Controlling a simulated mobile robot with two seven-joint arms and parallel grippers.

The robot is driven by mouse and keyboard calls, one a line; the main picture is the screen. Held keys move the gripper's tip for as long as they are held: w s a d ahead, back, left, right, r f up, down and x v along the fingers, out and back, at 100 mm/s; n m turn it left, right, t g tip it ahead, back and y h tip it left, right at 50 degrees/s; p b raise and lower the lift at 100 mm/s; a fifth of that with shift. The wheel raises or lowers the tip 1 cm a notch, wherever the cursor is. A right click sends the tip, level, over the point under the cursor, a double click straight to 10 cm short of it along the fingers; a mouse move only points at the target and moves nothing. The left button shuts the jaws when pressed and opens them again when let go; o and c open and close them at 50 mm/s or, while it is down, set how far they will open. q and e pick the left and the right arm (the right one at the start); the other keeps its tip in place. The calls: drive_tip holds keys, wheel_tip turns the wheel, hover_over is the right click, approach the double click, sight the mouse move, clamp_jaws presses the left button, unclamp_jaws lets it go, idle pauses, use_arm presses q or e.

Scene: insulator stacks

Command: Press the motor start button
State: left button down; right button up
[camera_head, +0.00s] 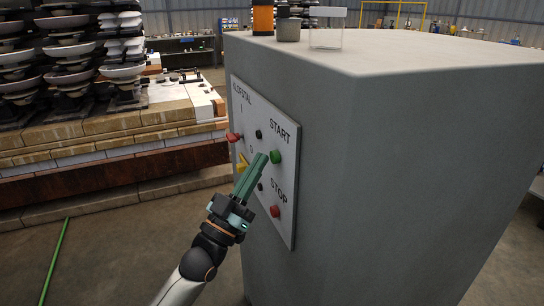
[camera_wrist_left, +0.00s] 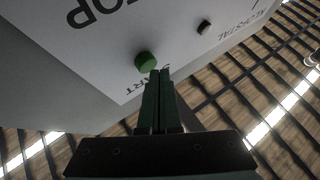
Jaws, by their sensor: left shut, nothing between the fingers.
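The green start button (camera_head: 277,157) sits under the word START on a white control panel (camera_head: 285,228), which is fixed to the side of a large grey cabinet (camera_head: 390,180). My left gripper (camera_head: 264,157) is shut and empty, with its green fingertips just left of the button in the head view. In the left wrist view the green button (camera_wrist_left: 145,62) is just beyond the fingertips (camera_wrist_left: 158,74). I cannot tell whether they touch it. My right gripper is not in view.
A red stop button (camera_head: 275,211) is lower on the panel. A red knob (camera_head: 234,137) and a yellow switch (camera_head: 242,163) are at its left. An orange-black object (camera_head: 263,18) and a grey cup (camera_head: 288,30) stand on the cabinet.

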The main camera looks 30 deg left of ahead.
use_arm(q)
drive_tip(key=shift+w+d, duration=0.35)
drive_tip(key=shift+w, duration=0.05)
idle(0.9)
drive_tip(key=shift+s+a, duration=0.6)
drive_tip(key=shift+s, duration=0.05)
drive_tip(key=shift+s+a, duration=0.1)
drive_tip(key=shift+s+a+p, duration=0.45)
drive_tip(key=shift+s+a, duration=1.1)
drive_tip(key=shift+s, duration=0.3)
